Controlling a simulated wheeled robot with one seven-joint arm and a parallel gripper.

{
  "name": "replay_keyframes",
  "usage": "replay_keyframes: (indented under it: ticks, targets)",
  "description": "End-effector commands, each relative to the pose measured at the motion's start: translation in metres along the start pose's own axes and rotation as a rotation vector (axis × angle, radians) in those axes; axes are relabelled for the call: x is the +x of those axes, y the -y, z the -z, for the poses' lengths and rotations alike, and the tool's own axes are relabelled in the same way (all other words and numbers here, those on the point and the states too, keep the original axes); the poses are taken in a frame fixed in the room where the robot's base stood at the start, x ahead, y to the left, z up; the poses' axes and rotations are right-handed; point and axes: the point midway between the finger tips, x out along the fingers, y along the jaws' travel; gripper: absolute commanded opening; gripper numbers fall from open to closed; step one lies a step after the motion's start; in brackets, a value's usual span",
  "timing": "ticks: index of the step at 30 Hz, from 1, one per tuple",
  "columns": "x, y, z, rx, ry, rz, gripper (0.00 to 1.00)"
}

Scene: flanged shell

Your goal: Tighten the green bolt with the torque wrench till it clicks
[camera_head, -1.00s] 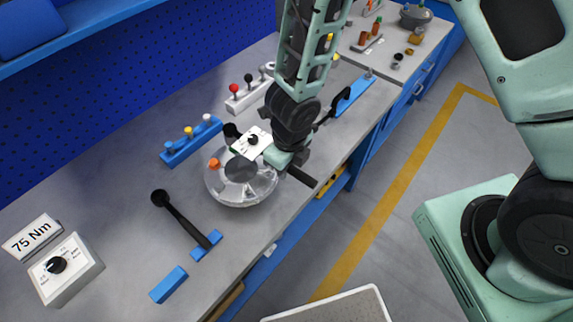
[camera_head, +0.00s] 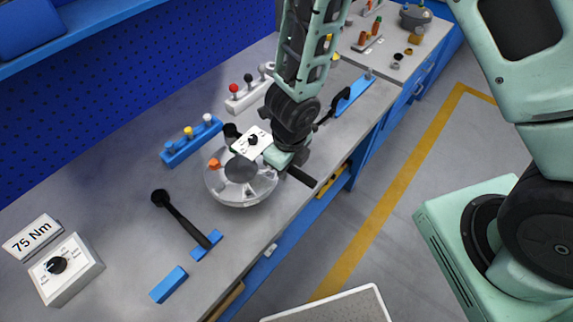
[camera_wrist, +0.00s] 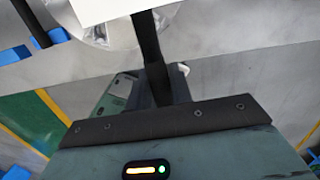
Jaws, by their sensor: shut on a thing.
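My gripper (camera_head: 287,160) is shut on the black bar of a wrench (camera_head: 301,177), whose end sticks out toward the bench's front edge. The bar also shows in the wrist view (camera_wrist: 150,50), running up from the jaws. A white plate (camera_head: 261,134) with a black knob sits along this tool, above the shell. The round grey flanged shell (camera_head: 240,198) stands on the bench below it, with an orange bolt (camera_head: 214,163) at its left. I cannot make out the green bolt; the plate and gripper cover that part of the shell.
A second black wrench (camera_head: 182,220) lies left of the shell by blue blocks. A blue rack (camera_head: 188,142) with coloured pegs and a white rack (camera_head: 247,97) stand behind. A dial box (camera_head: 65,268) and a 75 Nm sign (camera_head: 32,236) are at left.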

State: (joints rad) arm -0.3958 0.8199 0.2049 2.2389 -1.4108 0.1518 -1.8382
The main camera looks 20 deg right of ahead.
Motion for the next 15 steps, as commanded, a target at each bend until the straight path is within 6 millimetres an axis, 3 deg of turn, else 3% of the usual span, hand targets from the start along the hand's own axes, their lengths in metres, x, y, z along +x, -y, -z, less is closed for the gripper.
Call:
replay_keyframes:
  ticks: [15]
  targets:
    - [0.011,0.000,0.000,0.000,0.002,0.000,0.00]
